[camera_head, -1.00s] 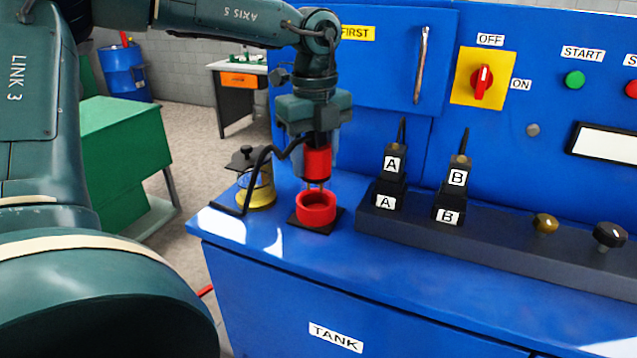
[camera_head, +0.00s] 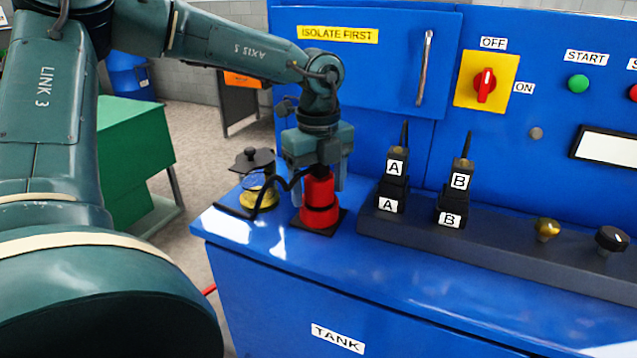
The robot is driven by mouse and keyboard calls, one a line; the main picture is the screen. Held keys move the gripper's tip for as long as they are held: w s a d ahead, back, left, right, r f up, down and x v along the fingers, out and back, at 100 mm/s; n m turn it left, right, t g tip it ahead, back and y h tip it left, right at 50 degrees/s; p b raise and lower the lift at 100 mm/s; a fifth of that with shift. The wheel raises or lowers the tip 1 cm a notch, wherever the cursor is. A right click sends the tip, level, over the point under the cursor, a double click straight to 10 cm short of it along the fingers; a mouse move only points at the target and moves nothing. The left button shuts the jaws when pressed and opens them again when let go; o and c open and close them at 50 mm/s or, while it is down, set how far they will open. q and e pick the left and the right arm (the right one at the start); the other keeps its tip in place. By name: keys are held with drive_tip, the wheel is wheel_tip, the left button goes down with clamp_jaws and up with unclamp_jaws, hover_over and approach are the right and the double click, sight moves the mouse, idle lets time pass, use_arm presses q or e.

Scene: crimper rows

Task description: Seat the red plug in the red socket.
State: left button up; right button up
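The red plug (camera_head: 319,188) is upright in my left gripper (camera_head: 318,172), whose fingers are shut on its upper part. The plug stands straight over the red socket (camera_head: 319,216) on the blue bench. A dark band shows between plug and socket, and the plug's pins are out of sight. The plug appears to be in the socket's mouth; how deep it sits I cannot tell. A black cable runs from the plug to the left. My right gripper is not in view.
Connectors A (camera_head: 393,180) and B (camera_head: 457,192) stand upright on a dark rail (camera_head: 500,246) to the right. The blue panel (camera_head: 375,90) rises behind. The bench front is clear.

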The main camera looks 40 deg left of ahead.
use_arm(q)
drive_tip(key=shift+r, duration=0.15)
wheel_tip(320, 180, up, 12)
drive_tip(key=shift+f+b, duration=0.1)
drive_tip(key=shift+b, duration=0.35)
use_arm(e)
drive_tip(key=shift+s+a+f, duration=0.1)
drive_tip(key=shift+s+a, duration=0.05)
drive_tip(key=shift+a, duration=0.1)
use_arm(q)
drive_tip(key=shift+s, duration=0.15)
